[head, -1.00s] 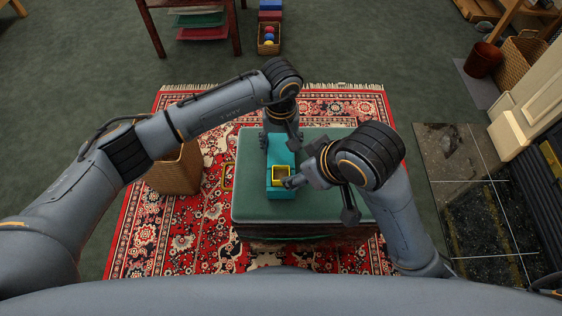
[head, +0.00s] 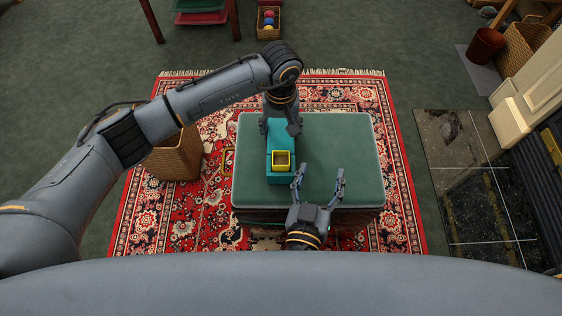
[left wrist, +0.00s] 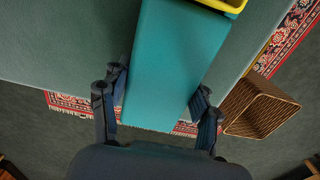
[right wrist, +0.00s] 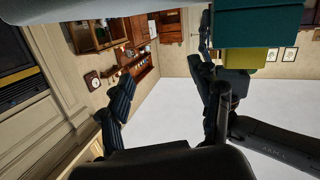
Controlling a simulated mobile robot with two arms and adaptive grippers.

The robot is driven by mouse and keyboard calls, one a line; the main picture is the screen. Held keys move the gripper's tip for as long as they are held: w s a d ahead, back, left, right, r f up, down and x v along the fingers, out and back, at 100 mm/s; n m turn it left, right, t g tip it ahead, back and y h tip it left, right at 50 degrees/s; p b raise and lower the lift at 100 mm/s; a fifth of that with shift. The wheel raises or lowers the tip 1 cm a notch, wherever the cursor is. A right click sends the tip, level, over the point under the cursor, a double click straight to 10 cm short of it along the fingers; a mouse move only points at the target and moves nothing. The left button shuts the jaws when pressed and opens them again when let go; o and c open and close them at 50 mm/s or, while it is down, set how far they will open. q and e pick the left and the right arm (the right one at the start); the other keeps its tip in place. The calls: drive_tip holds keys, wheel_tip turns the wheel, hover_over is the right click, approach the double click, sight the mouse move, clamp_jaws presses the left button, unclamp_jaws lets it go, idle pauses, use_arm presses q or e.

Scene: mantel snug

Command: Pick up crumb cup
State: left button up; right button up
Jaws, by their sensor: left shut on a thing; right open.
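A small yellow square cup (head: 282,153), open on top with a brownish inside, sits on the near part of a long teal block (head: 281,178). The block lies on the green ottoman (head: 345,150). My left gripper (head: 279,124) is shut on the far end of the teal block, with a finger on each side. The left wrist view shows the block (left wrist: 175,65) between the fingers and the cup's yellow edge (left wrist: 225,4) at the top. My right gripper (head: 319,172) is open and empty, right of and nearer than the cup. The yellow cup (right wrist: 247,58) also shows in the right wrist view.
A wicker basket (head: 176,158) stands on the red patterned rug (head: 140,225) left of the ottoman. A yellow frame-like thing (head: 228,161) lies beside the ottoman. The ottoman's right half is clear. A hearth (head: 470,190) lies at the right.

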sight(281, 167)
drive_tip(key=s+a+f+n+t+y, duration=0.1)
drive_tip(key=s+a+t+y, duration=0.1)
drive_tip(key=s+a+y, duration=0.35)
drive_tip(key=shift+h, duration=0.35)
drive_tip(key=w, duration=0.2)
drive_tip(key=w+a, duration=0.2)
drive_tip(key=w, duration=0.1)
drive_tip(key=shift+w+a+f, duration=0.15)
drive_tip(key=shift+w, duration=0.15)
drive_tip(key=shift+w+a+r, duration=0.15)
drive_tip(key=shift+w, duration=1.2)
drive_tip(key=shift+w+a+r, duration=0.1)
drive_tip(key=shift+w+r, duration=0.05)
drive_tip(key=shift+w, duration=1.2)
drive_tip(key=c, duration=1)
